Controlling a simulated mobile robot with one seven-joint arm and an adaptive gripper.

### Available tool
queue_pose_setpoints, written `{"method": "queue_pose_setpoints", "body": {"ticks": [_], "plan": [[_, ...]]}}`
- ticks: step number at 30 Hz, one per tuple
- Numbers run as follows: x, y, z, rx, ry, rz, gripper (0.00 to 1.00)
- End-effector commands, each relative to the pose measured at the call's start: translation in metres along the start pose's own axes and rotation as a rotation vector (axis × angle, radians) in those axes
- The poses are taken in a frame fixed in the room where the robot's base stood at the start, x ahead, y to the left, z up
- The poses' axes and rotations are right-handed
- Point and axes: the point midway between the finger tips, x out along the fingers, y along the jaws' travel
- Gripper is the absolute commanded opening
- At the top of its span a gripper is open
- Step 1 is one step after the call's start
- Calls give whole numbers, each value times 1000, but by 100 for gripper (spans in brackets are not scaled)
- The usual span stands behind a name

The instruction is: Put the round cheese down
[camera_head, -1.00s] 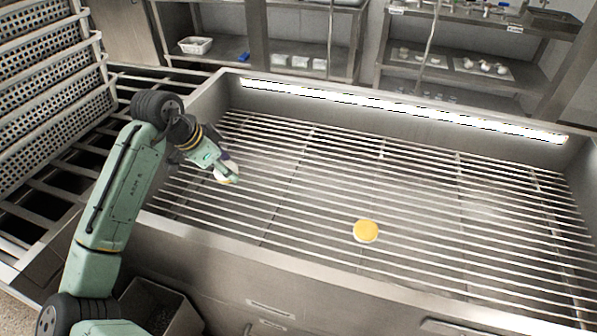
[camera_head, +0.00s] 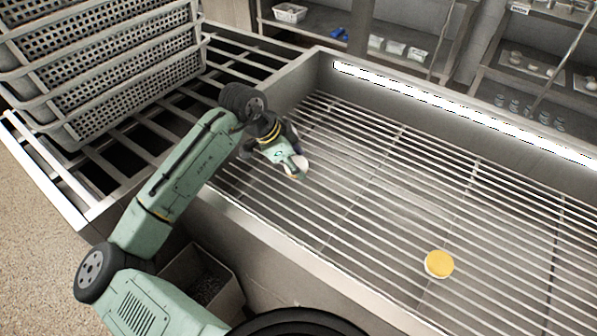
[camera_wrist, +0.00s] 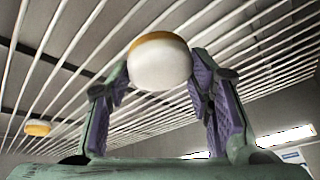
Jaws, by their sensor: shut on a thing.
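The round cheese, white with a yellow-orange face, is between the two purple-padded fingers of my gripper (camera_wrist: 158,82) in the wrist view. The held cheese (camera_wrist: 160,66) is mostly uncovered there. I cannot tell whether this cheese touches the bars. A second round cheese (camera_head: 438,264), yellow on top, lies on the rack to the right, apart from my gripper; it also shows in the wrist view (camera_wrist: 38,128).
Perforated baskets (camera_head: 110,75) are stacked on a slatted frame at the left. The rack sits inside a metal trough with raised walls (camera_head: 270,235). Shelves (camera_head: 400,30) with trays stand behind. The rack's middle is clear.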

Motion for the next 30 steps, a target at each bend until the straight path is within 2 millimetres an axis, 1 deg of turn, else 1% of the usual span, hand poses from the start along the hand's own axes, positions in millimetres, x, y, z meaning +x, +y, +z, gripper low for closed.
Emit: {"method": "queue_pose_setpoints", "body": {"ticks": [9, 20, 21, 29, 30], "plan": [[34, 5, 17, -2, 2, 0, 14], [39, 6, 19, -1, 0, 0, 14], [38, 6, 19, -1, 0, 0, 50], [38, 6, 19, -1, 0, 0, 67], [38, 6, 19, -1, 0, 0, 67]]}}
